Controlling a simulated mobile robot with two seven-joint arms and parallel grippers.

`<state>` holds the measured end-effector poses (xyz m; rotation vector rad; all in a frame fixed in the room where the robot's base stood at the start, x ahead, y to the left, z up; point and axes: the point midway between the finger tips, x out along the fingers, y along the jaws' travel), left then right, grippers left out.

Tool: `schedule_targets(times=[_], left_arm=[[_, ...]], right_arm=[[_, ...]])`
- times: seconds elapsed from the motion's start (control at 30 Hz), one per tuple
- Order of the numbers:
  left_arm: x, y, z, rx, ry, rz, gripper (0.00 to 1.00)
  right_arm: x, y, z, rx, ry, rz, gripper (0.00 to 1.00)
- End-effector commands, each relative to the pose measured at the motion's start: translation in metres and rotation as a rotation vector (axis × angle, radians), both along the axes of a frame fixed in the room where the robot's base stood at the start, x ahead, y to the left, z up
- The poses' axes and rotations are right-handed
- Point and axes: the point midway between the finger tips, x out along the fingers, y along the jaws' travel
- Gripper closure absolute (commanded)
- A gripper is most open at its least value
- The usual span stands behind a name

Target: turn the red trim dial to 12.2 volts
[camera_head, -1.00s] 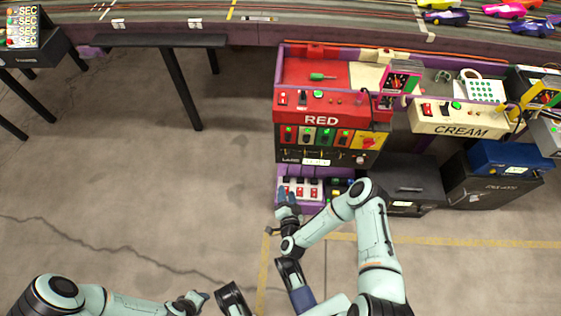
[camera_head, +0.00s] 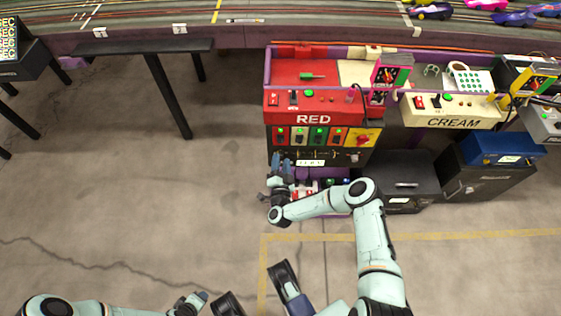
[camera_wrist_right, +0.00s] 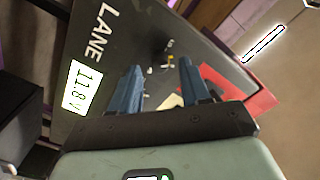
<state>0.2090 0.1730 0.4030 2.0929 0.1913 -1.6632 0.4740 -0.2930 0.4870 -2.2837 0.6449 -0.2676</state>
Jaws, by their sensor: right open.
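The RED station (camera_head: 313,119) stands right of centre in the head view. Its lower black panel (camera_head: 335,157) carries a small lit readout (camera_head: 310,162), which shows 11.8 V in the right wrist view (camera_wrist_right: 82,88). A small round knob (camera_head: 354,158) sits at that panel's right end; a red knob (camera_head: 363,140) sits on a yellow plate above. I cannot tell for sure which is the trim dial. My right gripper (camera_head: 281,160) is open and empty before the panel's left part, also in the wrist view (camera_wrist_right: 160,67). My left gripper (camera_head: 197,299) is low in the head view; its jaws are unclear.
A black table (camera_head: 160,47) is at the left. The slot track (camera_head: 330,30) runs along the back. The floor left of the RED station is clear.

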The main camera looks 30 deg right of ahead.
Motion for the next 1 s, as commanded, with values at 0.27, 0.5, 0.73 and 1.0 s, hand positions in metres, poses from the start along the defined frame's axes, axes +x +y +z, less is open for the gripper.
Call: schedule_targets(times=[0.27, 0.5, 0.73, 1.0], left_arm=[[0.0064, 0.0034, -0.0031, 0.008, -0.016, 0.006, 0.57], [0.0062, 0.0033, -0.0029, 0.008, -0.016, 0.007, 0.57], [0.0059, 0.0031, -0.0029, 0.008, -0.015, 0.006, 0.57], [0.0049, 0.0026, -0.0023, 0.006, -0.013, 0.005, 0.57]], right_arm=[[0.0102, -0.0065, 0.0004, 0.0, 0.0, 0.0, 0.54], [0.01, -0.0062, 0.0006, 0.0, 0.0, 0.0, 0.76], [0.0099, -0.0061, 0.0006, 0.001, -0.001, 0.001, 1.0], [0.0097, -0.0059, 0.0005, 0.047, -0.029, 0.001, 1.0]])
